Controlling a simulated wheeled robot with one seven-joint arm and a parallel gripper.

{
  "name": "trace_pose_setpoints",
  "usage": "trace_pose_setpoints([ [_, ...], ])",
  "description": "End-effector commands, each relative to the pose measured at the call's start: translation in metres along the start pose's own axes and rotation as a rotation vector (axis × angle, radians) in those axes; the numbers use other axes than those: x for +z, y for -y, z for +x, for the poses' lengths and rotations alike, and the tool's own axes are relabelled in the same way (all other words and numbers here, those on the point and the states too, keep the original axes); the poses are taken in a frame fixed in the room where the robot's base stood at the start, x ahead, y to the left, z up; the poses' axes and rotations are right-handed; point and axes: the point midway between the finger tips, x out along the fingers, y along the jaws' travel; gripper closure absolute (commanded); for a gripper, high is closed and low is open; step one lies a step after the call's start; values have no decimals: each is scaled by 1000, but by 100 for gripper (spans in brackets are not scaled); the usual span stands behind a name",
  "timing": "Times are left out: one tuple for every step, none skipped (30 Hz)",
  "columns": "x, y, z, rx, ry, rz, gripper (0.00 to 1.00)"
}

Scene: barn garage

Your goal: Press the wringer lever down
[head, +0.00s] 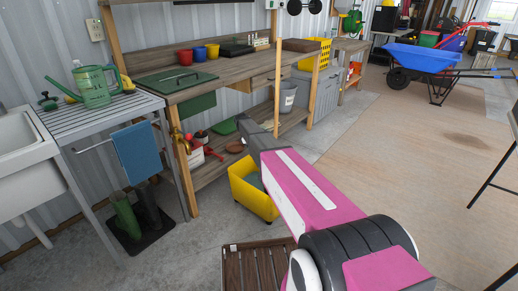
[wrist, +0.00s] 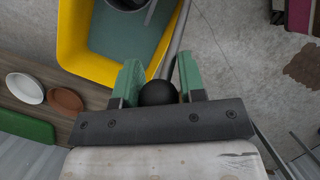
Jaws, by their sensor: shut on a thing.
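The yellow mop bucket (head: 245,192) stands on the concrete floor beside the workbench, partly hidden by my arm. In the wrist view its yellow rim (wrist: 84,62) and grey-green inside show at the top left. My gripper (wrist: 159,72) has green fingers on either side of a round black knob (wrist: 158,93), and it is shut on it. A thin grey rod, seemingly the wringer lever (wrist: 179,38), shows beyond the knob, beside the bucket. How the rod joins the knob is hidden.
The workbench (head: 222,72) stands behind the bucket, with a red-brown dish (wrist: 66,99) and a white dish (wrist: 25,88) on its lower shelf. A dark slatted rack (head: 258,268) lies on the floor near my arm. Open floor lies to the right, with a blue wheelbarrow (head: 428,58) farther back.

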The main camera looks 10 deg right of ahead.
Motion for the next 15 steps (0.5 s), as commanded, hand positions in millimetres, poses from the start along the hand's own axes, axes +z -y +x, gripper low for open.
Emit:
trace_pose_setpoints([
  [-10,-11,3,13,-7,1,100],
  [-14,-14,6,14,-8,2,100],
  [-20,-17,9,14,-9,2,100],
  [-25,-20,12,14,-10,2,100],
  [-30,-22,14,14,-10,2,100],
  [-36,-25,18,14,-10,1,100],
  [-40,-28,21,14,-11,1,100],
  [-44,-30,23,14,-11,2,100],
  [-50,-33,27,14,-11,2,100],
  [-53,-35,31,13,-11,3,100],
  [-59,-38,34,3,3,0,99],
  [-64,-42,39,-15,30,-5,99],
  [-67,-43,42,-27,46,-9,99],
  [-71,-44,45,-39,62,-12,99],
  [-75,-46,49,-51,82,-16,99],
])
